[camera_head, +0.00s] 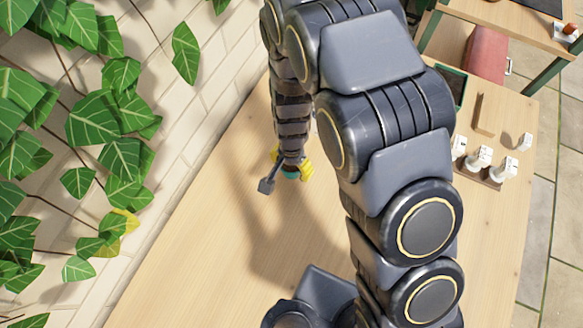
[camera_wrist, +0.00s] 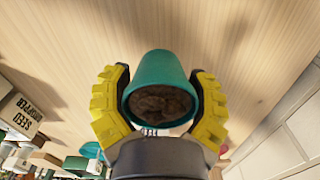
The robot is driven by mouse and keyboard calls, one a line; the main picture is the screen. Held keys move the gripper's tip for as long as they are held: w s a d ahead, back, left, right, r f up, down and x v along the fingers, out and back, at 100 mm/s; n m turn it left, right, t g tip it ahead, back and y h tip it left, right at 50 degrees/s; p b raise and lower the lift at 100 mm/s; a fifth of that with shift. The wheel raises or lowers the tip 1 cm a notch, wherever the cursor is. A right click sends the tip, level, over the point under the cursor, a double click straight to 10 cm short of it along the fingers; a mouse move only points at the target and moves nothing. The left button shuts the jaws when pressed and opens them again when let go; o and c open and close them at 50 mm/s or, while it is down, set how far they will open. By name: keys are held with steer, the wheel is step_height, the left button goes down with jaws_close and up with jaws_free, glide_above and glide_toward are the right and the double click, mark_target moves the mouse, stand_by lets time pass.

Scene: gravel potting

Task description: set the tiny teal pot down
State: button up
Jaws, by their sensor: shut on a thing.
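The tiny teal pot (camera_wrist: 160,70) is between the yellow fingers of my gripper (camera_wrist: 160,104) in the wrist view. My gripper is shut on its sides. Brown, gravel-like material shows inside the pot's opening, which faces the wrist camera. In the head view a small bit of the teal pot (camera_head: 291,175) shows below the yellow fingers of my gripper (camera_head: 292,168), over the wooden table (camera_head: 210,230). My arm hides much of it. I cannot tell whether the pot touches the table.
White labelled items (camera_head: 480,157) stand in a wooden holder at the right of the table. A wooden block (camera_head: 483,114) and a dark green-edged tray (camera_head: 453,86) are behind them. A brick wall with ivy (camera_head: 100,125) borders the left side. The table's left part is bare.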

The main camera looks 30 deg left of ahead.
steer(key=shift+f, duration=1.15)
steer(key=shift+f, duration=0.15)
steer(key=o, duration=1.2)
step_height(320, 180, up, 12)
steer(key=shift+f, duration=0.15)
steer(key=shift+r, duration=0.3)
